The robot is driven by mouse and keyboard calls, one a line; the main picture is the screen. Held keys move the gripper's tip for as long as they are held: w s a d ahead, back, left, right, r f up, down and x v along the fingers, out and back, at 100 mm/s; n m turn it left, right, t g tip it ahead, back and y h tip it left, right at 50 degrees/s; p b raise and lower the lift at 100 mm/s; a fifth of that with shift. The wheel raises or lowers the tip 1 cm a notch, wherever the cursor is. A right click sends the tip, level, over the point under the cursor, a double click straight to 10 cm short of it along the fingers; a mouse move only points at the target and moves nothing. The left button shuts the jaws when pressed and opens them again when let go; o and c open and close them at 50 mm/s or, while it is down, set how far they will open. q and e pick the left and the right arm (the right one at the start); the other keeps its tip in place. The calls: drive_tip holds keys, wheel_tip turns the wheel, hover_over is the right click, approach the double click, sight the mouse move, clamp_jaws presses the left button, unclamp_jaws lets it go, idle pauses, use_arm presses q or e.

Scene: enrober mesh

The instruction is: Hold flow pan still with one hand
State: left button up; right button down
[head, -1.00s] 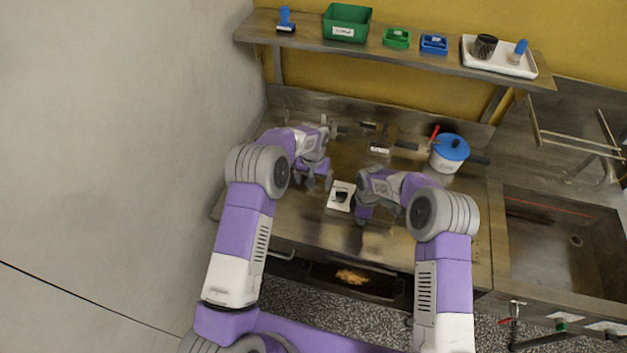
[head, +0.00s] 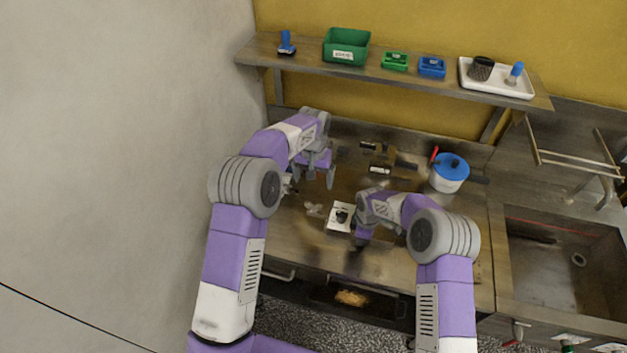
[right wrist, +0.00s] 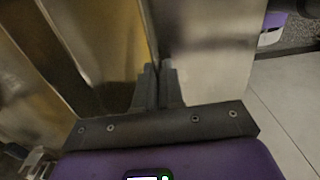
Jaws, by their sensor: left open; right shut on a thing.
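My right gripper (right wrist: 158,80) is shut on a thin upright metal edge (right wrist: 150,35) in the right wrist view. This edge looks like part of the flow pan, but I cannot be sure. In the head view my right gripper (head: 360,238) points down at the front of the steel counter, and my own arm hides what it grips. My left gripper (head: 316,182) is open and empty, above the left part of the counter, apart from the right gripper. A white card (head: 331,222) with a small dark thing on it lies just left of my right gripper.
Small pale pieces (head: 313,208) lie left of the card. A brown and black fixture (head: 382,158) and a blue-lidded white pot (head: 449,175) stand behind. A sink (head: 565,260) is at right, a loaded shelf (head: 400,75) above. A dark tray (head: 385,304) sits below the counter front.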

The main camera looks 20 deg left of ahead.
drive_tip(key=c, duration=1.2)
unclamp_jaws()
